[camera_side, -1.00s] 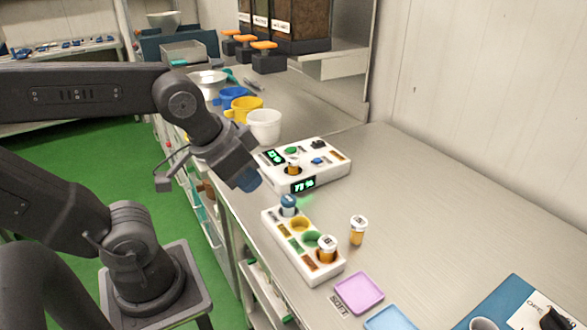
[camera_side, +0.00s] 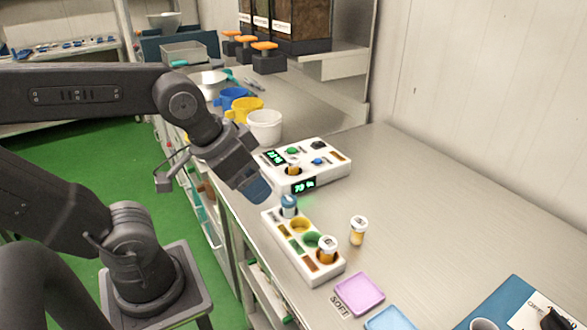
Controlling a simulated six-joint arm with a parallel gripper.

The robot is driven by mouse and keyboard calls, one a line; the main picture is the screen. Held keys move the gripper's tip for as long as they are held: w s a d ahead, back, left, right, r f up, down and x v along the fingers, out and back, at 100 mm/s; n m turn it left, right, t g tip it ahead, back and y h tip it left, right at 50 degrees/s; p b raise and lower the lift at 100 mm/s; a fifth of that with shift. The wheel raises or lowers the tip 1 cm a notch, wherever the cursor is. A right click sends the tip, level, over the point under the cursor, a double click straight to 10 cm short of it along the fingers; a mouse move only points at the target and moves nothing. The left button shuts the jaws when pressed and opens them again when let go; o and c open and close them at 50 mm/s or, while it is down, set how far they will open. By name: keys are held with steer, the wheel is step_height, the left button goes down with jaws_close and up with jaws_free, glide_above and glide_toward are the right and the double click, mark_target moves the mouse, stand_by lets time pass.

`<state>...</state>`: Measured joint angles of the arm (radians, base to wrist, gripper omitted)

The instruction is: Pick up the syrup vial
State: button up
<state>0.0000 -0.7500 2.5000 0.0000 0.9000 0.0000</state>
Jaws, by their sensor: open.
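Several small capped vials are in view, and I cannot tell which is the syrup vial. A vial with an orange body and white cap (camera_side: 358,230) stands upright on the bench, beside the rack. A similar white-capped vial (camera_side: 327,250) sits in the near end of the white rack (camera_side: 279,255). A blue-capped vial (camera_side: 289,206) sits in the rack's far end. An amber piece (camera_side: 293,169) shows in the white device (camera_side: 330,170). My gripper (camera_side: 258,192) is open, pointing down and right, above and left of the blue-capped vial. It appears empty, and its fingertips are partly hard to make out.
White, yellow and blue cups (camera_side: 264,125) stand behind the device. A purple tray (camera_side: 359,294) and a light blue tray (camera_side: 390,319) lie at the front. A dark blue board (camera_side: 508,295) is at right front. The bench's right middle (camera_side: 450,225) is clear.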

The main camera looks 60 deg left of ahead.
steer(key=n+g, duration=0.6)
steer(key=n, duration=1.2)
glide_above(294, 158)
step_height(294, 158, down, 14)
steer(key=shift+s+f, duration=0.1)
steer(key=shift+f, duration=0.05)
steer(key=shift+c, duration=0.3)
steer(key=c, duration=1)
steer(key=shift+c, duration=0.2)
